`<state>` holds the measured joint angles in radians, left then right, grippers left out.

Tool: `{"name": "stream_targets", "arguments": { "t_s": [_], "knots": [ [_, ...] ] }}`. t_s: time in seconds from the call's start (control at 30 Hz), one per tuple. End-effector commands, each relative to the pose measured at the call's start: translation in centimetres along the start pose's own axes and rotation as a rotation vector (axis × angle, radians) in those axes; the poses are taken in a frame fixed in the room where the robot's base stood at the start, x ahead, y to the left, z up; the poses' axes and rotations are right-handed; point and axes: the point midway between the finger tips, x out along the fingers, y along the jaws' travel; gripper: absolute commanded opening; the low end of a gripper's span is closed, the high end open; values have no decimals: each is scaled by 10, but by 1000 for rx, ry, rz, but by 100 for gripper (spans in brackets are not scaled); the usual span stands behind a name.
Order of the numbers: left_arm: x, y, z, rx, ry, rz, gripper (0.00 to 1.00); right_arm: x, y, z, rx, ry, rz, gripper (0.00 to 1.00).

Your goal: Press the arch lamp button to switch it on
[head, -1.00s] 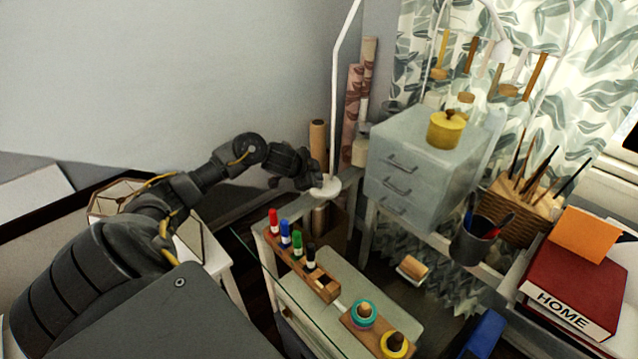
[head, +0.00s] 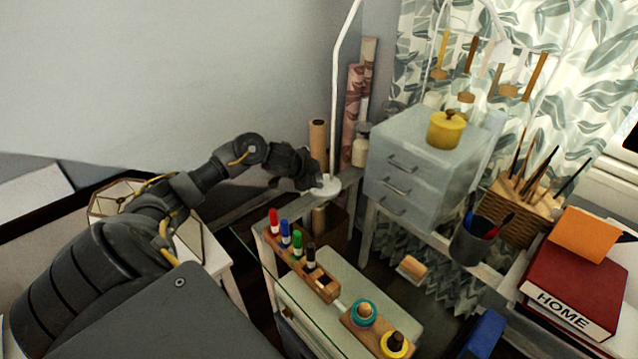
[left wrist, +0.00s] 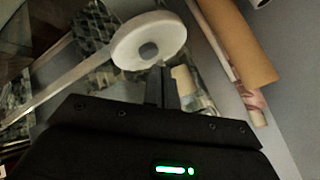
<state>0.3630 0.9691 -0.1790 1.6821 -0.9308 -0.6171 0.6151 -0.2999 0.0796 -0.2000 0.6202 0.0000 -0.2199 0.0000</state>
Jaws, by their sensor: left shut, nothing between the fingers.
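The arch lamp's white round base (head: 330,188) stands behind the glass-topped stand, with its thin white pole (head: 336,90) rising above. In the left wrist view the base (left wrist: 135,40) is a white disc with a round grey button (left wrist: 148,51) on it. My left gripper (head: 314,182) is shut and empty, right at the left side of the base. In the wrist view its fingers (left wrist: 162,85) point at the disc and end just below the button. I cannot tell whether they touch it. No glow shows on the lamp. My right gripper is not in view.
A grey drawer unit (head: 415,165) with a yellow pot (head: 446,129) stands right of the lamp. Paper rolls (head: 352,115) lean behind it. A marker holder (head: 300,263) stands in front. A faceted glass box (head: 112,200) is under my left arm.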

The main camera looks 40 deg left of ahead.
Motion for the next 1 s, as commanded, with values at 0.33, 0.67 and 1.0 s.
{"name": "stream_targets", "arguments": {
  "t_s": [0.33,0.67,1.0],
  "knots": [
    [3,3,2,-1,0,1,0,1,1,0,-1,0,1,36],
    [6,5,4,0,0,0,0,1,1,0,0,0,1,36],
    [7,6,6,0,0,0,0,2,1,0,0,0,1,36]
  ]
}}
